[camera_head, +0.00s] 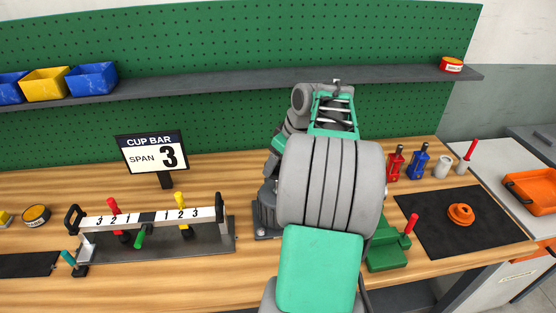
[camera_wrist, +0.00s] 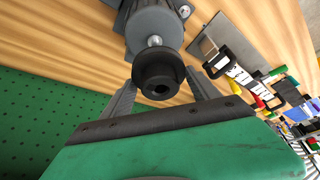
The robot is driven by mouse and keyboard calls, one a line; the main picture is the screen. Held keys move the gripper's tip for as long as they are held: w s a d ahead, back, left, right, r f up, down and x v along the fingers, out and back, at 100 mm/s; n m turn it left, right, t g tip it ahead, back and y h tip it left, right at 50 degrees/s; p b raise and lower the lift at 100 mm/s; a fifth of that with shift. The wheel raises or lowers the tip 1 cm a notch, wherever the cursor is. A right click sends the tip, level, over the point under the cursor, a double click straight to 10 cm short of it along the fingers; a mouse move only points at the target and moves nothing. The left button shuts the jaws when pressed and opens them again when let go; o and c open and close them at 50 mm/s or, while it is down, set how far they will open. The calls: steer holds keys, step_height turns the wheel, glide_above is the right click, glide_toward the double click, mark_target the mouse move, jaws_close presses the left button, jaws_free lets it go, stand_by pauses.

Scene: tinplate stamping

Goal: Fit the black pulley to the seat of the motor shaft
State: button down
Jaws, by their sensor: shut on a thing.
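The black pulley (camera_wrist: 160,78) is between the two fingers of my gripper (camera_wrist: 160,92), which is shut on it, in the wrist view. Its bore faces the camera. The grey motor (camera_wrist: 155,25) is just beyond it, with the short bright motor shaft (camera_wrist: 154,41) pointing at the pulley. The pulley lines up roughly with the shaft and covers its near end, so I cannot tell whether the shaft is inside the bore. The seat is not clearly visible. In the head view my arm hides the gripper and pulley; a grey motor housing (camera_head: 264,212) shows partly beside it.
The cup bar stand (camera_head: 150,216) with coloured handles is left of my arm. A green fixture (camera_head: 388,252) with a red handle is close on the right. An orange pulley-like part (camera_head: 461,213) lies on a black mat (camera_head: 490,225). A shelf (camera_head: 220,82) crosses the back.

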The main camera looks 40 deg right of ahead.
steer(key=shift+f+b, duration=0.55)
steer(key=shift+f, duration=0.45)
steer(key=shift+f+b, duration=2.5)
steer(key=shift+f, duration=0.5)
steer(key=shift+c, duration=2.4)
jaws_free()
steer(key=o, duration=0.4)
steer(key=shift+c, duration=0.2)
steer(key=shift+f, duration=0.1)
steer(key=v, duration=0.8)
